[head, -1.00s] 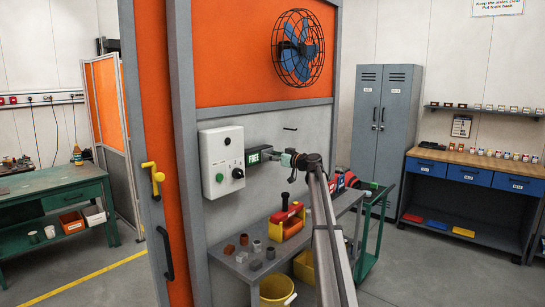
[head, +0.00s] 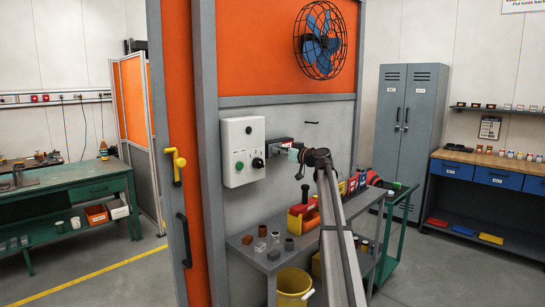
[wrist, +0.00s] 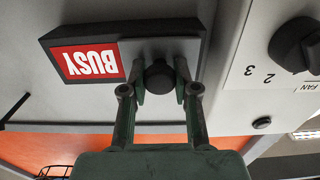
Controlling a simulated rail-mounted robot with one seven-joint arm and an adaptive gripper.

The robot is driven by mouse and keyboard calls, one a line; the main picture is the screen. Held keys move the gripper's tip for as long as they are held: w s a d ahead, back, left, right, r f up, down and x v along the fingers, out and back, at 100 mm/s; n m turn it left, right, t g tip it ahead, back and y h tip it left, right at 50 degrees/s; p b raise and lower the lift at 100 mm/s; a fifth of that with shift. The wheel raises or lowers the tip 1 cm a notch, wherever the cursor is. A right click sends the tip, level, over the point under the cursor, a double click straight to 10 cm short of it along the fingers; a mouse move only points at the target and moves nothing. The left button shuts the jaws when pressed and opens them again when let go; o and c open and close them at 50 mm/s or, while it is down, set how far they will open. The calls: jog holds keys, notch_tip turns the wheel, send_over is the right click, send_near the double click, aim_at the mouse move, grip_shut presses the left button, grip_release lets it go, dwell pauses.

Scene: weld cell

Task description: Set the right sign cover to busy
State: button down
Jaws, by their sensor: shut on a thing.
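The sign (head: 268,146) is a dark flat box on the grey wall panel, just right of the white control box. In the wrist view it appears upside down, and its red BUSY face (wrist: 88,62) shows in full. The plain grey sign cover (wrist: 187,50) lies over the other half, and no FREE face shows. My gripper (wrist: 160,84) is shut on the cover's dark round knob (wrist: 158,75), one finger on each side. In the head view my gripper (head: 291,154) and wrist hide part of the sign.
The white control box (head: 238,130) with a green button and dial stands close left of the sign; its fan dial (wrist: 295,45) is near in the wrist view. A caged fan (head: 320,40) hangs above.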

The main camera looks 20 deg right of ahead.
jog(key=shift+a, duration=0.25)
jog(key=c, duration=1.2)
grip_release()
jog(key=o, duration=0.3)
jog(key=shift+a, duration=0.15)
jog(key=v, duration=1.2)
jog(key=shift+f, duration=0.1)
